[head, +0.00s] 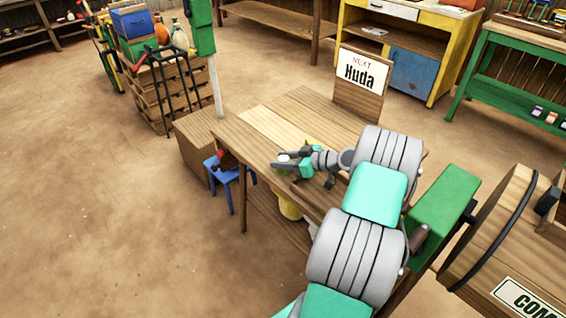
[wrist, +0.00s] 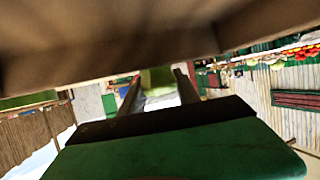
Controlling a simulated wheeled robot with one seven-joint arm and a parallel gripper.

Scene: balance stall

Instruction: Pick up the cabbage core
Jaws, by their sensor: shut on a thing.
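My gripper (head: 285,164) is over the front part of the wooden table (head: 231,136) in the head view. It is shut on a small pale, whitish-green thing, which I take to be the cabbage core (head: 284,157). In the wrist view, green and whitish patches of the cabbage core (wrist: 158,84) show between the two dark fingers of my gripper (wrist: 158,88). Most of the core is hidden by the fingers. I cannot tell whether it touches the table.
Crates (head: 171,93) stand behind left. A wooden barrel (head: 500,228) is at right. The floor at left is clear.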

